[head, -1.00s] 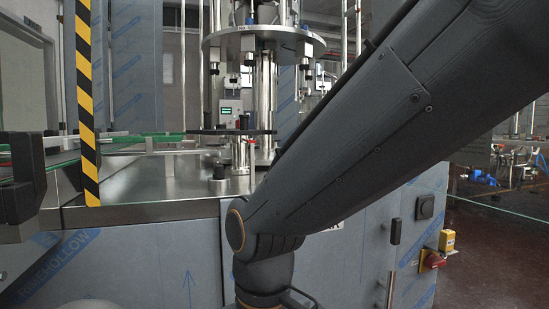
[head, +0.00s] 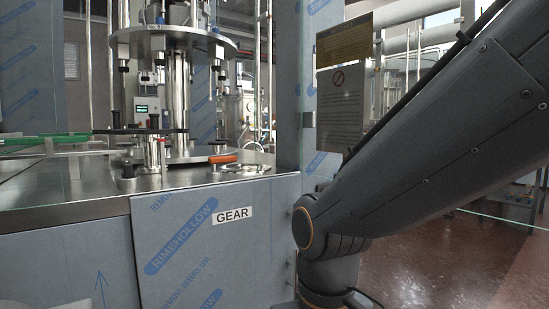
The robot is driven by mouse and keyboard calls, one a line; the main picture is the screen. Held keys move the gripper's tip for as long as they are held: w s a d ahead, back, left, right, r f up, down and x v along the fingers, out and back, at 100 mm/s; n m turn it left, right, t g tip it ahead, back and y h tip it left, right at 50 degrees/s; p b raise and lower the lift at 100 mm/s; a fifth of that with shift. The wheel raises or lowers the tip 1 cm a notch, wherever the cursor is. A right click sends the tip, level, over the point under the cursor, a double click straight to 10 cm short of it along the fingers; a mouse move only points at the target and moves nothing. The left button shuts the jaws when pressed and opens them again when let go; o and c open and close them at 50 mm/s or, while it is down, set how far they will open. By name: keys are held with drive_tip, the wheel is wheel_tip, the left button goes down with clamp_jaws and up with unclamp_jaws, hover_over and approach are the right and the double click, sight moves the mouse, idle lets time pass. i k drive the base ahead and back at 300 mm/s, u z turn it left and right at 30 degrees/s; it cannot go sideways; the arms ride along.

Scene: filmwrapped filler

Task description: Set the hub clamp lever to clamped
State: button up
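An orange-red lever handle (head: 222,158) lies roughly level on the steel deck (head: 70,196), near the deck's right side. It is the only lever I can make out, and I cannot tell whether it is the hub clamp lever. I cannot read its setting, and no clamped mark is legible. A steel hub (head: 153,152) with a dark disc stands to its left. My gripper is out of view; only my arm's links show, at the right.
A round steel plate (head: 170,41) with hanging heads is above the hub. A film-covered front panel (head: 215,250) labelled GEAR is below. Red-brown floor is open at far right.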

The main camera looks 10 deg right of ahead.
sight(214, 160)
drive_tip(key=z, duration=0.45)
drive_tip(key=i, duration=0.95)
drive_tip(key=u, duration=1.05)
drive_tip(key=i, duration=0.35)
drive_tip(key=u, duration=0.5)
drive_tip(key=k, duration=0.95)
drive_tip(key=u, duration=0.4)
